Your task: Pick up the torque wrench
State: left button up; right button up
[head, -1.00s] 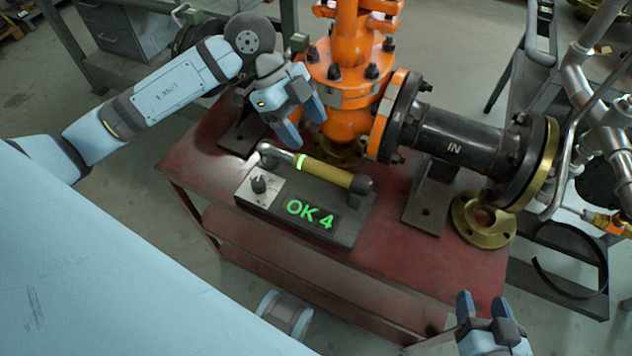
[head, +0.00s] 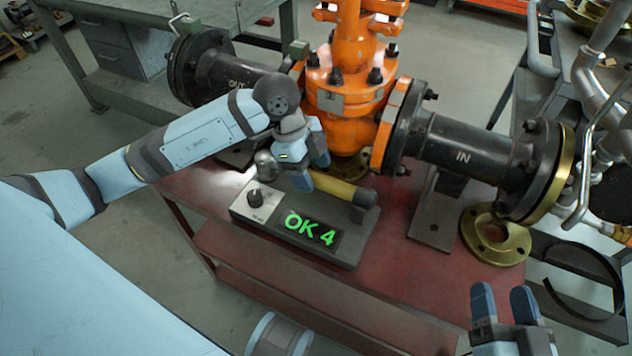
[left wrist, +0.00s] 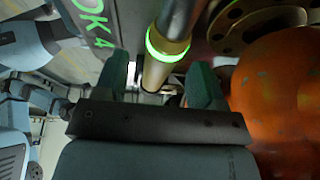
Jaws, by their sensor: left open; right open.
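The torque wrench (head: 339,187) lies across its grey cradle block on the red table, its yellow handle towards the right. The block's display (head: 309,229) reads "OK 4" in green. My left gripper (head: 311,178) is open just above the wrench and hides part of its middle. In the left wrist view, the wrench (left wrist: 157,66) with its lit green ring runs between the two fingers of my left gripper (left wrist: 162,85); I cannot tell whether they touch it. My right gripper (head: 505,304) is open and empty at the lower right, away from the wrench.
The orange gate valve (head: 343,85) stands close behind the wrench, with black flanged pipes on both sides. A brass flange ring (head: 494,235) lies on the table's right part. The red table's front strip (head: 400,285) is clear.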

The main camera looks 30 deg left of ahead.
pick_arm(q)
jog(key=shift+x, duration=1.15)
jog(key=shift+f, duration=0.1)
grip_shut()
pick_arm(e)
jog(key=shift+a+r+t+y, duration=0.3)
jog(key=shift+r+t+y, duration=0.1)
jog(key=shift+r, duration=0.35)
